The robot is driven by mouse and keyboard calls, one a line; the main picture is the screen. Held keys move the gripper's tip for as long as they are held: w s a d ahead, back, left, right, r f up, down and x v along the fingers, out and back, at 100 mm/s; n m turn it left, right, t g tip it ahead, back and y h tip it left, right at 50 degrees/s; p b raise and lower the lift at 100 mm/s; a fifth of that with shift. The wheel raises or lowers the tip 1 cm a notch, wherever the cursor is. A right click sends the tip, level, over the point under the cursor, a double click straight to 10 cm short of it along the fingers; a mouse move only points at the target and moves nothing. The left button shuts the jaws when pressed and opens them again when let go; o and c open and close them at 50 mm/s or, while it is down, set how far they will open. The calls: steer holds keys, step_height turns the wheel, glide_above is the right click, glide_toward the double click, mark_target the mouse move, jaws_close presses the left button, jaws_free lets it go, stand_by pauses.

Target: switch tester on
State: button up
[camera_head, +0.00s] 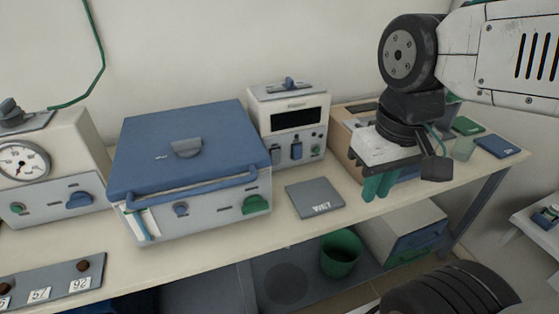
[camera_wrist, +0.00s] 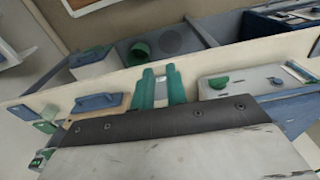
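No label saying "tester" is legible. A cream box with a dark, blank display (camera_head: 297,117) stands at the back of the bench, with blue switches (camera_head: 296,151) and small knobs on its front. In front of it to the left is a white unit with a closed blue lid (camera_head: 180,150), a blue knob (camera_head: 181,210) and a green knob (camera_head: 255,204). My gripper (camera_head: 376,188) hangs over the bench, right of the display box and apart from it. Its green fingers point down; in the wrist view (camera_wrist: 160,88) they stand slightly apart with nothing held between them.
A grey mat marked "WET" (camera_head: 315,198) lies on the bench. A box with a pressure-type dial (camera_head: 22,161) stands at far left. A green bucket (camera_head: 341,253) and a drawer unit (camera_head: 405,233) are below the bench. Blue and green pads (camera_head: 497,147) lie at the right end.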

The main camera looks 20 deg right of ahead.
steer(key=w+d+f+h, duration=0.1)
steer(key=d, duration=0.1)
steer(key=w+d+f+h, duration=0.1)
steer(key=w+d, duration=0.1)
steer(key=d, duration=0.1)
steer(key=w+d+f+h, duration=0.1)
steer(key=w+d, duration=0.1)
steer(key=shift+w+d+g, duration=0.15)
steer(key=shift+w+g, duration=0.05)
steer(key=shift+g, duration=0.1)
jaws_close()
steer(key=w+d+f+n+t+h, duration=0.1)
steer(key=w+d+n+t, duration=0.25)
steer(key=w, duration=0.55)
steer(key=w+d+f+n+t+h, duration=0.25)
steer(key=w+d, duration=0.25)
steer(key=w, duration=0.3)
steer(key=w+a+f+n+t+y, duration=0.2)
steer(key=w+a+f+n+y, duration=0.25)
steer(key=w+n, duration=0.2)
steer(key=s+a+f+n+g+y, duration=0.1)
steer(key=a+n+y, duration=0.3)
steer(key=a, duration=0.6)
steer(key=shift+s+n+g+y, duration=0.35)
steer(key=shift+s+g+y, duration=0.25)
steer(key=shift+g+y, duration=0.45)
steer(key=shift+a+f, duration=0.1)
